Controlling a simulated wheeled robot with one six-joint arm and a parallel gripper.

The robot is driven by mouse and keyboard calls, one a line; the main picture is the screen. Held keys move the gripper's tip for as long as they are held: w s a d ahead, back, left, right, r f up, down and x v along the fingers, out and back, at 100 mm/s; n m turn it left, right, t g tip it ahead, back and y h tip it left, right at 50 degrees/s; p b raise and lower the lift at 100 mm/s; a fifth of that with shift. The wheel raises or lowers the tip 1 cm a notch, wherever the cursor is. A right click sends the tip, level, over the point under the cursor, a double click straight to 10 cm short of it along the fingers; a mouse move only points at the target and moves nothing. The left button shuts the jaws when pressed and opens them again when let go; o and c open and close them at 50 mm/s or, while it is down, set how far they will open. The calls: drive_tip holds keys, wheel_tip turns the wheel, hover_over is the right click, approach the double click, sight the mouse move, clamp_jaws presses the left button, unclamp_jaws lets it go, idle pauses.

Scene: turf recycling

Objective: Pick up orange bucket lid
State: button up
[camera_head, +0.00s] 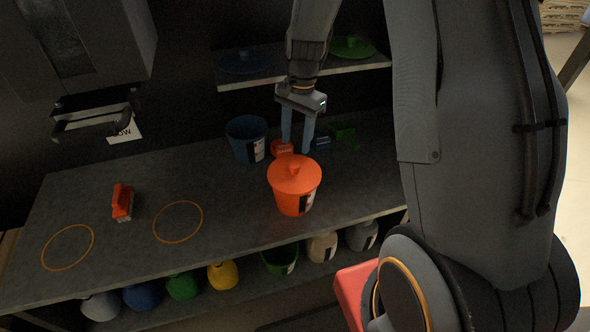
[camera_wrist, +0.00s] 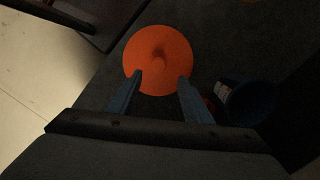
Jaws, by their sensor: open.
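The orange bucket lid (camera_head: 294,172) sits on top of the orange bucket (camera_head: 292,202), which stands upright on the grey counter. The lid is round with a raised knob in its middle. It also shows in the wrist view (camera_wrist: 158,66), with the knob near its centre. My gripper (camera_head: 296,150) is open and points down, just behind and above the lid in the head view. In the wrist view my gripper's two fingers (camera_wrist: 160,76) are spread, with their tips over the lid's near edge. The knob lies ahead of the fingertips, and nothing is between them.
A blue bucket (camera_head: 246,140) stands behind on the left. An orange-red brush (camera_head: 122,202) lies on the counter (camera_head: 215,180) at the left, near two orange rings. Several coloured containers stand on the lower shelf. An upper shelf (camera_head: 300,74) holds blue and green lids.

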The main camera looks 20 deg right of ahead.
sight(295, 164)
wheel_tip(295, 164, down, 2)
drive_tip(key=shift+a+f+p, duration=0.15)
drive_tip(key=shift+f+p, duration=0.1)
drive_tip(key=shift+p, duration=0.05)
drive_tip(key=shift+s+a+f+p, duration=0.15)
drive_tip(key=shift+f+p, duration=0.2)
drive_tip(key=shift+f, duration=0.5)
drive_tip(key=shift+s+f+p, duration=0.2)
drive_tip(key=shift+f+p, duration=0.1)
drive_tip(key=shift+f, duration=0.6)
drive_tip(key=shift+s+a+f+p, duration=0.15)
drive_tip(key=shift+f+p, duration=0.2)
drive_tip(key=shift+f, duration=0.5)
drive_tip(key=shift+d, duration=0.1)
clamp_jaws()
